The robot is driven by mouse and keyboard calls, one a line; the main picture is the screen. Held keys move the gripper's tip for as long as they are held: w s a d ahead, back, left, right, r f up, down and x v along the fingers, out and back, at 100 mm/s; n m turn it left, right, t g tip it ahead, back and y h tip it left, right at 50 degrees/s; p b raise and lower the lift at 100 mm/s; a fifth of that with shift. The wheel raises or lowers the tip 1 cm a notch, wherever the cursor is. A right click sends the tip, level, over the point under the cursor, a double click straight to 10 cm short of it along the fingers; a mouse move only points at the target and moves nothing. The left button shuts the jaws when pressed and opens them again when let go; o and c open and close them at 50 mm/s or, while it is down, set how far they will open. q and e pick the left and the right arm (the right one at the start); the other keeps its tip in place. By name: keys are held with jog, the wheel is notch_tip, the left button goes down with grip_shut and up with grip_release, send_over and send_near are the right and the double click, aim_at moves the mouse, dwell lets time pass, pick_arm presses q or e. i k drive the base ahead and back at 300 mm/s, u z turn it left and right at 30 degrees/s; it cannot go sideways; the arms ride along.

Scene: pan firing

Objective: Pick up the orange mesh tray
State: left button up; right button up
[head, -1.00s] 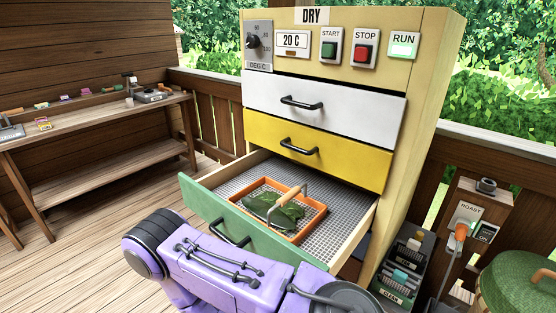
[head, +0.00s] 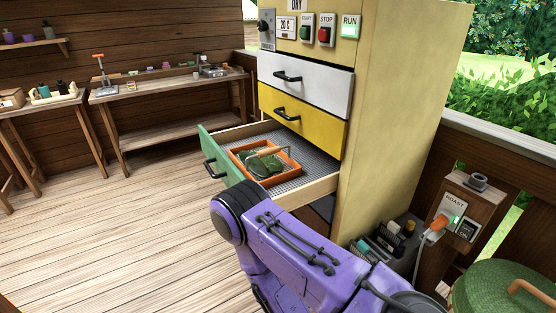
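The orange mesh tray (head: 284,178) lies in the open green-fronted drawer (head: 213,148) of the dryer cabinet (head: 400,110). Dark green leaves (head: 258,167) lie in the tray, and a light bar-like handle (head: 268,152) arches over it. The tray rests on the drawer's grey mesh floor. A purple arm of mine (head: 300,255) is in front of the drawer, at the bottom middle, and covers part of the cabinet's lower front. Neither gripper shows in the head view.
White and yellow drawers (head: 302,115) above are shut. A roast switch post (head: 465,210) and a green round lid (head: 505,295) are at the right. Workbenches (head: 170,110) stand along the left wall. The wooden floor left of the drawer is clear.

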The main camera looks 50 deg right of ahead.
aim_at(265, 162)
jog(key=z, duration=1.85)
